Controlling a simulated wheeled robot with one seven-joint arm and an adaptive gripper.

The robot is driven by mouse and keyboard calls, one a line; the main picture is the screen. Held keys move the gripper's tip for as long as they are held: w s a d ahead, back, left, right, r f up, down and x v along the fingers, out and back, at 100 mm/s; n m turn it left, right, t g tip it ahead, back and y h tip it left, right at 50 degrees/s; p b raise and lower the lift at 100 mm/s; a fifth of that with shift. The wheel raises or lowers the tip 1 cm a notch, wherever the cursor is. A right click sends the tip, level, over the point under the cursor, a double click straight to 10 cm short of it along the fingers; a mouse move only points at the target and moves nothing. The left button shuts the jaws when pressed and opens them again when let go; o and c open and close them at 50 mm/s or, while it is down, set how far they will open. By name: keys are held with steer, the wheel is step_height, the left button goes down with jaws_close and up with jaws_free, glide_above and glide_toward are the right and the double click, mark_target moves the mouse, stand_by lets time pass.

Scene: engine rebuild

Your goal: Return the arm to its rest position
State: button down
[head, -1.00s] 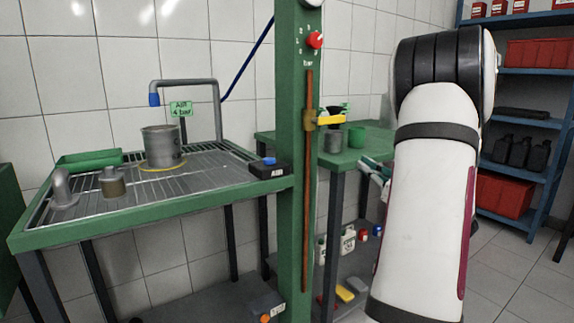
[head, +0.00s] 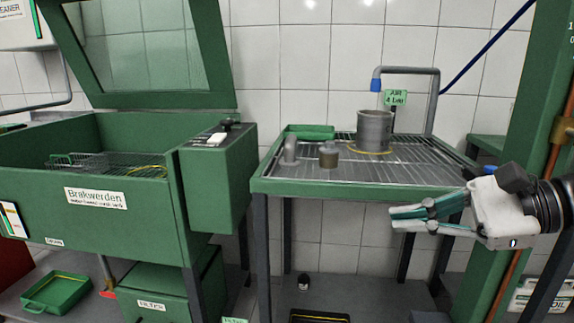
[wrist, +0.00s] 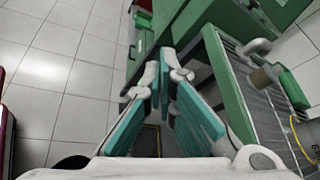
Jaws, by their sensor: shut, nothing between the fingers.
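My gripper (head: 393,219) is at the right in the head view. It is shut and empty, with its teal fingers pointing left in front of the green grated table (head: 330,188). In the wrist view its two teal fingers (wrist: 166,70) come together at the middle, with nothing between them. My arm comes in from the right edge in the head view, and most of it is out of the picture.
A grey cylinder (head: 375,131), a small brown part (head: 328,155) and a grey elbow pipe (head: 290,149) stand on the grate. A green washing cabinet (head: 90,204) with its lid raised is at the left. A green post (head: 545,90) stands at the right.

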steer(key=s+a+f+n+g+h, duration=0.45)
steer(key=s+a+n+g, duration=0.35)
steer(key=s, duration=0.5)
steer(key=s+d+f+n+t+h, duration=0.1)
steer(key=s+d+f+n+h, duration=0.45)
steer(key=s+n+h, duration=0.3)
step_height(320, 180, up, 35)
steer(key=n+t+p, duration=0.1)
steer(key=t+p, duration=0.3)
steer(key=p, duration=2.8)
steer(key=shift+w+d+f+y, duration=0.15)
steer(key=shift+w+d+y, duration=0.05)
steer(key=shift+d+y, duration=0.2)
